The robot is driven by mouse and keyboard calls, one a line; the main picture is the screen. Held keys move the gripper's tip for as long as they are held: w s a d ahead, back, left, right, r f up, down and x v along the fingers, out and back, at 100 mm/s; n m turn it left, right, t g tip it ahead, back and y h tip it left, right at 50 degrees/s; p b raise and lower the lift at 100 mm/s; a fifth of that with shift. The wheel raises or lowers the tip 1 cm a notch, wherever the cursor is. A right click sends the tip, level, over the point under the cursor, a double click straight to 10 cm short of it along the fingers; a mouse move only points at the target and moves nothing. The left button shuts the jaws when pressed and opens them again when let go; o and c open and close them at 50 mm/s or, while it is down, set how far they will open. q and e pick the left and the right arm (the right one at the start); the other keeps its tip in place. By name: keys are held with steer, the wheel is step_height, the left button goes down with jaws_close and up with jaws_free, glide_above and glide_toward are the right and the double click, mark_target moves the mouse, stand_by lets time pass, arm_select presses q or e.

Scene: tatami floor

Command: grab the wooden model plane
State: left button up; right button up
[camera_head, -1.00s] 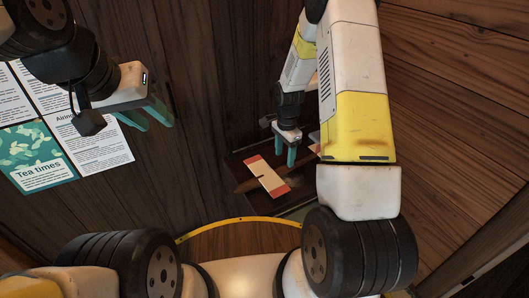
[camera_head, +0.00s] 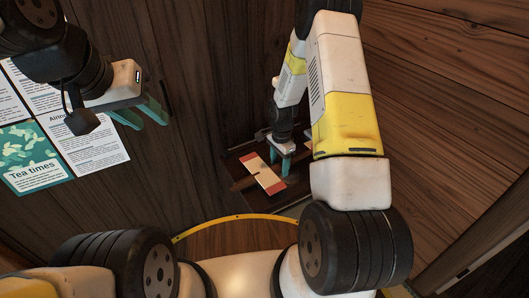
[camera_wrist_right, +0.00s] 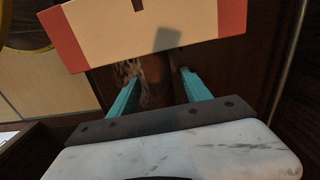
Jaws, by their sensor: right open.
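The wooden model plane (camera_head: 262,172) lies on a dark surface in the middle of the head view. It has a cream wing with red ends and a brown body. My right gripper (camera_head: 280,166) is beside the wing, its teal fingers pointing down. In the right wrist view, the wing (camera_wrist_right: 140,35) spans the top, and my right gripper (camera_wrist_right: 155,88) is open below it. Brown wood shows between the fingers; contact cannot be told. My left gripper (camera_head: 142,116) is open and empty at the left, far from the plane.
The plane's dark support (camera_head: 282,199) has a raised edge. Posters (camera_head: 85,140), one reading "Tea times", are on the dark plank wall at the left. A wooden plank surface (camera_head: 450,90) fills the right. A yellow curved edge (camera_head: 240,217) runs across the lower middle.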

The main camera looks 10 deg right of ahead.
steer(key=shift+f, duration=0.15)
stand_by(0.3)
jaws_close()
